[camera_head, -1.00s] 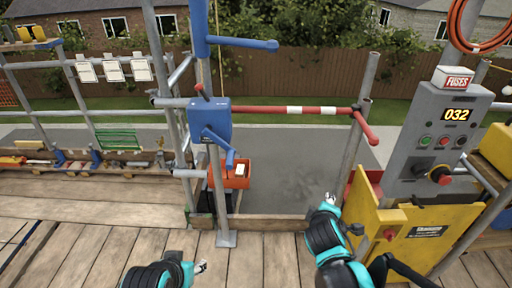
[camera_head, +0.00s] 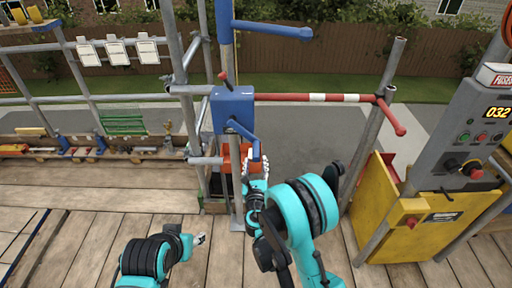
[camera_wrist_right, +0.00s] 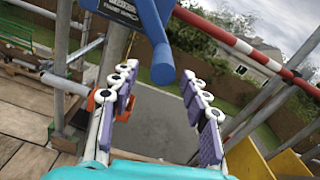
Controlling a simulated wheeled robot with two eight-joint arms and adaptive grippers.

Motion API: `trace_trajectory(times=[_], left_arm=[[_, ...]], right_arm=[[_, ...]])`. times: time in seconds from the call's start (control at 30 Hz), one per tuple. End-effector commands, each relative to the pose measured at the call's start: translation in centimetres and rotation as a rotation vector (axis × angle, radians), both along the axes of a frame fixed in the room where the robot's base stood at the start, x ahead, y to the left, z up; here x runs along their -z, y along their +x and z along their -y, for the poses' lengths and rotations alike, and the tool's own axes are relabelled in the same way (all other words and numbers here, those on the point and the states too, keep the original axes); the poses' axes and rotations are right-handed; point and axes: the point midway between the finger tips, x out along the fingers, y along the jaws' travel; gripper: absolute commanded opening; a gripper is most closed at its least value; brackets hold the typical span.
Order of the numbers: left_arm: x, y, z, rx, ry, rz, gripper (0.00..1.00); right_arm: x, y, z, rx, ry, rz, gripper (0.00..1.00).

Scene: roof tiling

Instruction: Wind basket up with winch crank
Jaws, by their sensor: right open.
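The blue winch (camera_head: 232,108) is fixed to a grey post. Its crank handle (camera_head: 256,151) hangs down to the lower right. My right gripper (camera_head: 257,168) is just below the crank's end. In the right wrist view, the open fingers (camera_wrist_right: 160,95) stand either side of empty space, with the blue crank grip (camera_wrist_right: 161,62) just ahead between the tips; I cannot tell if they touch. The orange basket (camera_head: 233,158) is behind the post, partly hidden by the crank and gripper. My left gripper (camera_head: 199,240) is low over the planks, too small to read.
A red-and-white barrier bar (camera_head: 318,98) crosses right of the winch. The yellow cabinet (camera_head: 385,215) and grey control box (camera_head: 470,125) reading 032 stand on the right. Tools lie along the left deck edge (camera_head: 85,150). The planks around my left gripper are clear.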

Motion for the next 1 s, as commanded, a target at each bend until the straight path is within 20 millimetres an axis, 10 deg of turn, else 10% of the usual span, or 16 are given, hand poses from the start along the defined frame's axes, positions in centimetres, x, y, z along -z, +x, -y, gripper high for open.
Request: trace_trajectory(times=[0.13, 0.4, 0.8, 1.0], left_arm=[[-2.4, 0.0, 0.0, 0.0, 0.0, 0.0, 0.46], [-1.0, 0.0, 0.0, 0.0, 0.0, 0.0, 0.46], [-0.9, 0.0, 0.0, 0.0, 0.0, 0.0, 0.46], [-0.9, 0.0, 0.0, 0.0, 0.0, 0.0, 0.46]], right_arm=[[-0.6, 1.8, 0.1, 0.002, 0.002, -0.001, 0.46], [0.1, 5.9, 0.1, 0.002, 0.004, -0.001, 0.46], [-0.1, 6.9, 0.1, 0.001, 0.005, -0.001, 0.46], [-0.1, 6.9, 0.1, 0.001, 0.005, -0.001, 0.0]])
